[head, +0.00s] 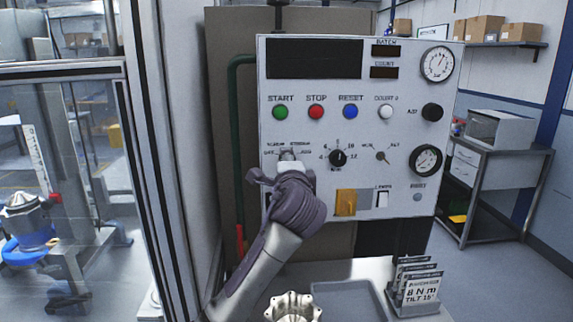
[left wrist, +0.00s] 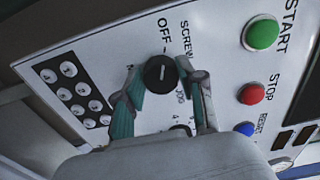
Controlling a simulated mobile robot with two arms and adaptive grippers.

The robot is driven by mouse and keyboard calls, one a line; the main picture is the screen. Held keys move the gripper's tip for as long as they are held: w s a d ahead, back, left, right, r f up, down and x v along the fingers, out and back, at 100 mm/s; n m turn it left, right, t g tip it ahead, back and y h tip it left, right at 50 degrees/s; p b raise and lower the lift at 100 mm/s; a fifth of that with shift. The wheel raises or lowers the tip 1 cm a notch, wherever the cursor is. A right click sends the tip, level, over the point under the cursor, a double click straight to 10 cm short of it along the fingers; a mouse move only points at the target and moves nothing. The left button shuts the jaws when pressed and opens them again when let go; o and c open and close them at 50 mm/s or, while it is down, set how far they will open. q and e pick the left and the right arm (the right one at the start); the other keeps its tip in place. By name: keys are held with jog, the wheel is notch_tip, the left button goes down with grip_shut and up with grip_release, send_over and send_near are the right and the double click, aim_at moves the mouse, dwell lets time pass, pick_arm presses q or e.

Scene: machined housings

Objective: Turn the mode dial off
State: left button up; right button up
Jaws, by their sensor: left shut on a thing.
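The mode dial (left wrist: 160,73) is a round black knob with a short white mark, on a pale control panel (head: 300,90). OFF (left wrist: 165,32), SCREW and JOG lettering stands around it in the left wrist view. My left gripper (left wrist: 163,85) has one finger on each side of the knob and is shut on it. I cannot tell for sure which label the white mark points at. In the head view my left gripper (head: 289,166) covers most of the dial. My right gripper is not in view.
Green START (head: 280,112), red STOP (head: 316,112) and blue RESET (head: 351,112) buttons sit above the dial. Another black knob (head: 338,158) is close on its right. A metal part (head: 292,308) and a sign stand (head: 415,285) are on the bench below.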

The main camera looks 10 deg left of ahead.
pick_arm(q)
jog(key=o, duration=1.1)
jog(key=v, duration=1.2)
jog(key=shift+f, duration=0.1)
